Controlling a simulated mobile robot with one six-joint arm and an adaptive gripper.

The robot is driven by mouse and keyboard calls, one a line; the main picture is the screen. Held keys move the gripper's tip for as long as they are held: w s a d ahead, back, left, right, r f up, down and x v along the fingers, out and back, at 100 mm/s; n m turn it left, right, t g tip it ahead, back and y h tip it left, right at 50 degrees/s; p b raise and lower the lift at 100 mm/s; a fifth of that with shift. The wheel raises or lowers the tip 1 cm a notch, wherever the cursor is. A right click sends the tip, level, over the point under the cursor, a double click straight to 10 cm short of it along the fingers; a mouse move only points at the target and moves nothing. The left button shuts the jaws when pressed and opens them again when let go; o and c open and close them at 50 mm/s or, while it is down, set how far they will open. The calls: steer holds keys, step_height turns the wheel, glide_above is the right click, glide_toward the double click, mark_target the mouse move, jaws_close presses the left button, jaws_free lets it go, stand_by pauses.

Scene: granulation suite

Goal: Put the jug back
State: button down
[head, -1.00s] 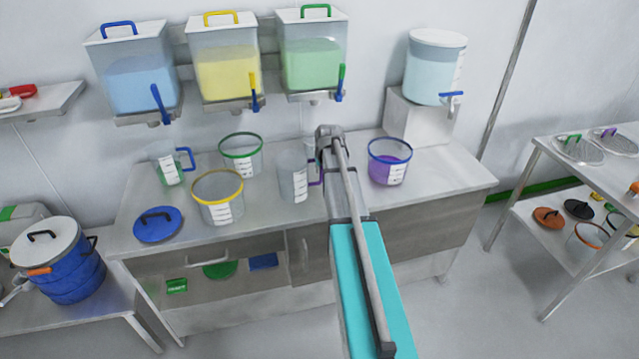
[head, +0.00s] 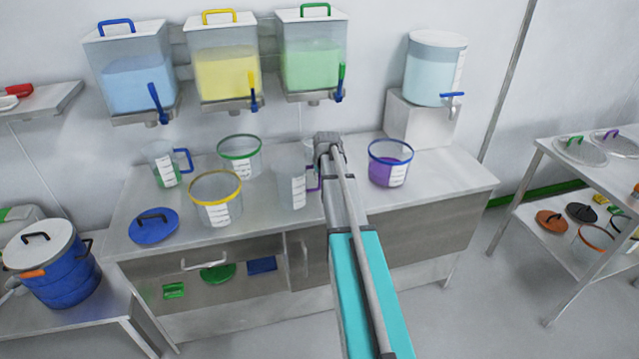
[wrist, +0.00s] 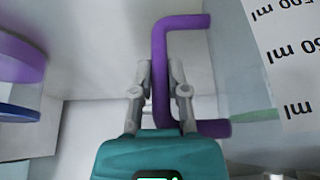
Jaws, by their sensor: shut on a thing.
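A clear jug (head: 291,184) with a white label and a purple handle (head: 314,179) is at the middle of the steel counter, left of my arm. In the wrist view, my gripper (wrist: 160,80) is shut on the purple handle (wrist: 161,60), with a finger on each side of its upright bar. The jug's clear wall and its label (wrist: 288,60) with ml marks fill the right of that view. In the head view my arm hides the gripper. I cannot tell whether the jug's base touches the counter.
A yellow-rimmed tub (head: 216,200), a green-rimmed tub (head: 240,157) and a blue-handled jug (head: 164,165) stand left of the held jug. A blue-rimmed tub (head: 390,164) with purple contents stands to the right. A blue lid (head: 153,226) lies at the counter's left end.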

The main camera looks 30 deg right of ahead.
steer(key=shift+f+b, duration=0.3)
steer(key=shift+f, duration=0.45)
steer(key=c, duration=0.6)
jaws_free()
steer(key=shift+c, duration=0.2)
steer(key=shift+r, duration=0.2)
steer(key=p+v, duration=1.1)
steer(key=v, duration=0.1)
stand_by(0.4)
